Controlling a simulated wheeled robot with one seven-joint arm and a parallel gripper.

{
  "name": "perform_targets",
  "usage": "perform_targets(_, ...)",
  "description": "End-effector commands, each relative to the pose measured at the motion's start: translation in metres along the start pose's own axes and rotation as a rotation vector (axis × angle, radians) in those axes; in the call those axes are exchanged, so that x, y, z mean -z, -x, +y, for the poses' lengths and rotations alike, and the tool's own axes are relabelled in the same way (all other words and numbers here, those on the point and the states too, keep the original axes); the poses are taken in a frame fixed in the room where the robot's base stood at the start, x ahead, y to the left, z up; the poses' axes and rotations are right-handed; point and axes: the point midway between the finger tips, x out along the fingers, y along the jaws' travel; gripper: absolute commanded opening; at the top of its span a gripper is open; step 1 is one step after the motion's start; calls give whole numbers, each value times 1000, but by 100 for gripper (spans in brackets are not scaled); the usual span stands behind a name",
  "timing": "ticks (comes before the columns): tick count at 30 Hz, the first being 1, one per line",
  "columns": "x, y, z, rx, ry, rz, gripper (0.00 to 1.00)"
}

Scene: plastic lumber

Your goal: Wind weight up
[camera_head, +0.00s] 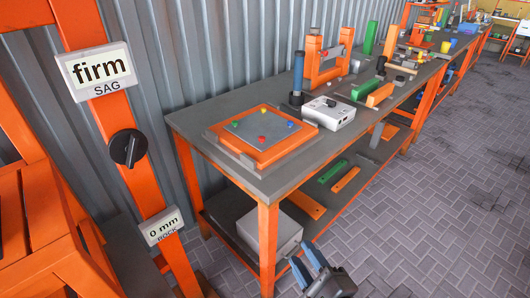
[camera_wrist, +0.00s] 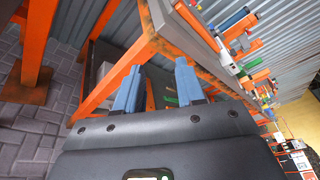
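My gripper (camera_head: 306,254) is low in the head view, in front of the near end of the workbench (camera_head: 225,113). Its two blue-grey fingers are spread with nothing between them, as the wrist view also shows (camera_wrist: 159,66). No weight or winding handle can be made out for certain. An upright orange frame (camera_head: 311,62) with a grey crosspiece stands on the bench top, well beyond my gripper. It may be a winding device, but its details are too small to tell.
A grey panel with coloured knobs (camera_head: 260,130), a white box (camera_head: 327,118) and a dark cylinder (camera_head: 297,84) stand on the bench. A grey box (camera_head: 268,228) is on its lower shelf. An orange post (camera_head: 118,110) with a black knob (camera_head: 128,149) stands left. Paved floor (camera_head: 420,210) is clear right.

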Motion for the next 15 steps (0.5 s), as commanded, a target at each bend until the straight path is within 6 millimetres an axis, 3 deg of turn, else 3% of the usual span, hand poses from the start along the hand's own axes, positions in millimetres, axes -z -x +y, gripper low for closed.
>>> perform_targets(1,-25,-27,-3,-10,-119,-39,38)
perform_targets(6,-108,-101,-2,-91,-576,-141,38)
perform_targets(10,-181,-143,1,-186,-906,-200,38)
perform_targets(15,-259,-172,4,-309,-1224,-238,38)
